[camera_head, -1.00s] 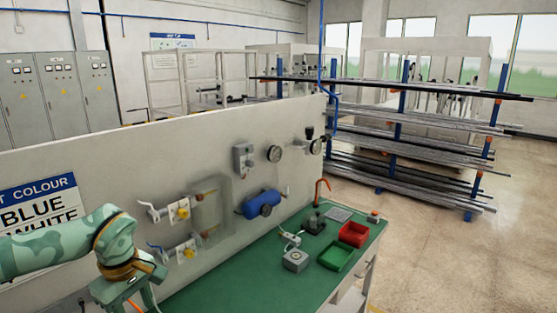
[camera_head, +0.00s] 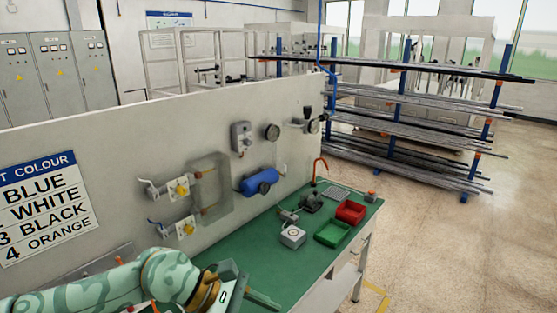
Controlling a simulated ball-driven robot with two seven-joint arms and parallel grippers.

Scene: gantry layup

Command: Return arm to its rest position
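My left arm (camera_head: 110,290), mint green with a camouflage pattern, comes in from the lower left and lies low along the bottom edge of the head view. Its gripper (camera_head: 250,293) is at the bottom, in front of the near end of the green worktop (camera_head: 265,255), pointing right. The fingers are partly cut off by the frame, so their opening is unclear. I see nothing held in it. My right arm and gripper are out of view.
A pale upright panel (camera_head: 110,135) with valves, gauges and a blue cylinder (camera_head: 260,181) stands behind the worktop. Open floor (camera_head: 450,250) lies to the right.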

